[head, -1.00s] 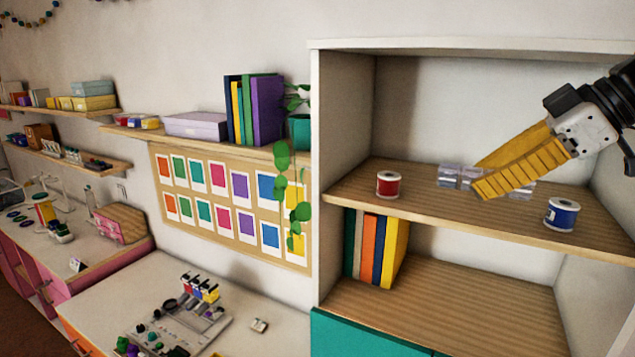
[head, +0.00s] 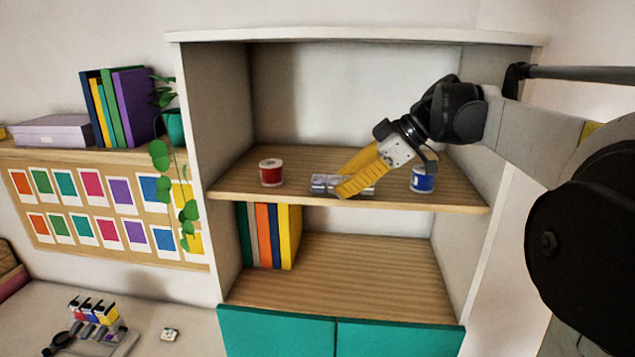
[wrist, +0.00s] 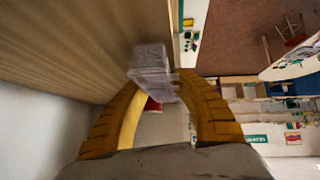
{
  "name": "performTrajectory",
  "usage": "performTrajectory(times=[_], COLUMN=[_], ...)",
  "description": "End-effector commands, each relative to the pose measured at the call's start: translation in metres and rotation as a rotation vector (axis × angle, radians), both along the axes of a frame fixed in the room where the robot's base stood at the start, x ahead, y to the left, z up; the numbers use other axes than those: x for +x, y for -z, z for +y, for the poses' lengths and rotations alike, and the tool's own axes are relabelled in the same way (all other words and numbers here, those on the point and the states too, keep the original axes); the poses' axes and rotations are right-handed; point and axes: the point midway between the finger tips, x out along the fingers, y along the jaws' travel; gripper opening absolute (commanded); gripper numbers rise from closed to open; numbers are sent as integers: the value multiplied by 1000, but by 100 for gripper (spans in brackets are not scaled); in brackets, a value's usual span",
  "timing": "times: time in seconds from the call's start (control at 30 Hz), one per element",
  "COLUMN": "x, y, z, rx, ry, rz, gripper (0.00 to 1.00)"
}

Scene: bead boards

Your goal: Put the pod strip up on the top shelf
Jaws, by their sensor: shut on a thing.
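The pod strip (head: 322,183) is a row of clear, greyish pods. It is at the front of the upper shelf board (head: 235,189) of the open cabinet, between two spools. My gripper (head: 352,184) reaches in from the right, its yellow fingers shut on the strip and hiding its middle. In the wrist view the strip (wrist: 150,62) shows between the fingertips (wrist: 163,84). It is at or just above the board; I cannot tell whether it touches.
A red spool (head: 271,172) stands left of the strip and a blue spool (head: 423,179) right of it, close to my gripper. Books (head: 268,235) stand on the lower shelf (head: 365,275). Cabinet side walls flank the space. The board behind the strip looks clear.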

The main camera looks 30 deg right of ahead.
Motion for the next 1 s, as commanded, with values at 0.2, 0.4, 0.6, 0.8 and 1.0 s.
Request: performTrajectory(times=[0.2, 0.4, 0.6, 0.8, 1.0], x=[0, 0, 0, -1, -17], y=[5, 7, 6, 3, -18], z=[0, 0, 0, -1, -18], rx=[0, 0, 0, 0, 0], ry=[0, 0, 0, 1, 3], rz=[0, 0, 0, 1, 0], gripper=[0, 39, 52, 52, 52])
